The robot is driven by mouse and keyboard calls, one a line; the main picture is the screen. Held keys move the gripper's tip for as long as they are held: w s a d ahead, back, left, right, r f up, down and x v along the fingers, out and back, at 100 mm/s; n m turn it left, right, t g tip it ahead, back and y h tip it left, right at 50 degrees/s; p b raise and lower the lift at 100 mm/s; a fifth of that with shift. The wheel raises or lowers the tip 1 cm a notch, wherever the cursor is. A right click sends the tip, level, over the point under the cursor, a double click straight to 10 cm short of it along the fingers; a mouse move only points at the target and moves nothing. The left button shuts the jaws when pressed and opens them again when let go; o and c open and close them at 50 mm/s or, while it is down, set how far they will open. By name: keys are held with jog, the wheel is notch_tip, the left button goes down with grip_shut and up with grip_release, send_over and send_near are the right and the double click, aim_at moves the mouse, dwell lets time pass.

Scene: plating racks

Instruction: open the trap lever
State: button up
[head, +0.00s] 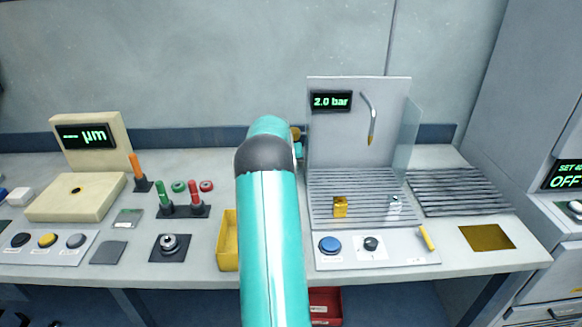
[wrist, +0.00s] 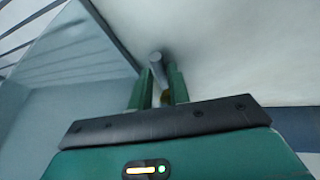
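A yellow lever (head: 427,238) stands tilted at the right end of the front control panel (head: 385,260), but no label on it is readable. My gripper (wrist: 158,80) has its two green fingers apart in the wrist view. A grey rod with a round end (wrist: 156,57) shows between the fingers, with a small yellow patch behind it. I cannot tell whether the fingers touch the rod. In the head view my arm hides most of my gripper. A small orange-brown part (head: 296,132) shows beside it, left of the upright grey back panel (head: 340,135).
The bench has a blue button (head: 330,245), a black knob (head: 371,245), a slatted grate (head: 360,182) and a clear side screen (head: 408,140). A bent nozzle (head: 369,115) hangs on the back panel. A yellow bin (head: 228,240) stands beside my arm.

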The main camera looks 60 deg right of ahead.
jog(key=shift+o, duration=1.3)
jog(key=v, duration=1.4)
jog(key=shift+f, duration=0.15)
jog(key=c, duration=0.3)
jog(key=w+f+g, duration=0.1)
jog(key=f, duration=0.1)
jog(key=w+a+f+m+g+h, duration=0.1)
jog(key=w+f, duration=0.1)
jog(key=w+f+g+h, duration=0.1)
jog(key=w+f, duration=0.1)
jog(key=shift+w+a+m+g, duration=0.1)
jog(key=shift+a+m+g, duration=0.1)
jog(key=shift+m+g, duration=0.15)
grip_shut()
jog(key=x, duration=1)
